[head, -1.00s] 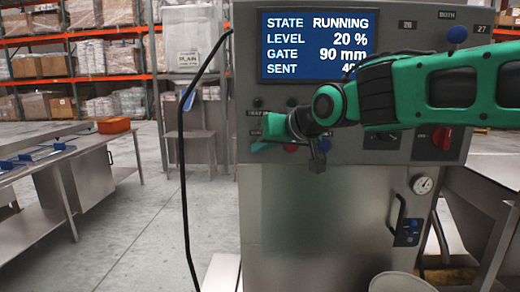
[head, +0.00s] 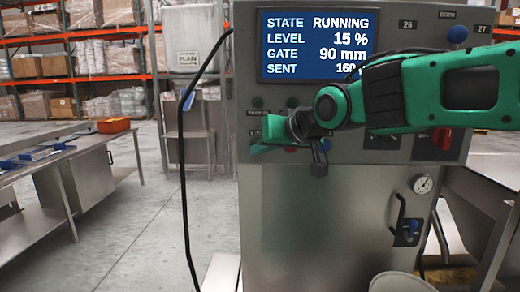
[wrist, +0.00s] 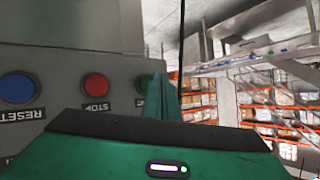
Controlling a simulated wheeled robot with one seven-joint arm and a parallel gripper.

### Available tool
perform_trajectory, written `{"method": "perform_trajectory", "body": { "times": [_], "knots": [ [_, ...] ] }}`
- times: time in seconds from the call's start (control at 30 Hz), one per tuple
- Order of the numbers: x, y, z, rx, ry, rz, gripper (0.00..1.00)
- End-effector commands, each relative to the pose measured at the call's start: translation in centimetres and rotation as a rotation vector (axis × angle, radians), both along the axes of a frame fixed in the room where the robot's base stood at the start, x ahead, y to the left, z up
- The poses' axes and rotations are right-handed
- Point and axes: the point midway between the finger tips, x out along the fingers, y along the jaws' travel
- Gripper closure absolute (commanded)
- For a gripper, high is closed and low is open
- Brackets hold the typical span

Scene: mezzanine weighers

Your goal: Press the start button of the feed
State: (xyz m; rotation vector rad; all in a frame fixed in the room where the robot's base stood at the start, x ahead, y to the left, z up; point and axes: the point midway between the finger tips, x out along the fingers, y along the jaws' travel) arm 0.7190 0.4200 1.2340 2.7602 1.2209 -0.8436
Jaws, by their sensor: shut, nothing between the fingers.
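The grey feed cabinet (head: 255,200) stands ahead, with a display (head: 318,45) reading STATE RUNNING, LEVEL 15 %, GATE 90 mm; the SENT figure is partly covered by my arm. My gripper (head: 258,149) is shut and empty at the lower left of the panel. In the wrist view, the picture is upside down, and a green button (wrist: 143,84) is beside the shut fingers (wrist: 162,82), partly hidden by them. A red STOP button (wrist: 96,87) and a blue RESET button (wrist: 17,87) are farther left there.
A black cable (head: 182,170) hangs left of the cabinet. A steel bench (head: 85,190) stands at left, with clear floor between. A pale bucket (head: 402,283) is at the bottom.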

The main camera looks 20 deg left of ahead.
Motion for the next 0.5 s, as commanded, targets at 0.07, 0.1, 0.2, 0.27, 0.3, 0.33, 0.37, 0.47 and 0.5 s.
{"method": "perform_trajectory", "body": {
  "times": [0.07, 0.1, 0.2, 0.27, 0.3, 0.33, 0.37, 0.47, 0.5],
  "knots": [
    [-0.7, -0.2, 0.1, 0.001, 0.0, 0.001, 1.0],
    [-1.0, -0.3, 0.1, 0.001, 0.0, 0.001, 1.0],
    [-1.9, -0.4, 0.1, 0.001, 0.0, 0.001, 1.0],
    [-2.4, -0.6, 0.1, 0.001, 0.0, 0.001, 1.0],
    [-2.7, -0.6, 0.1, 0.002, -0.001, 0.0, 1.0],
    [-3.0, -0.7, 0.1, 0.002, -0.001, 0.0, 1.0],
    [-3.2, -0.8, 0.1, 0.001, 0.0, 0.001, 1.0],
    [-4.0, -0.9, 0.1, 0.001, -0.001, 0.001, 1.0],
    [-4.2, -1.0, 0.1, 0.001, -0.001, 0.001, 1.0]
  ]
}}
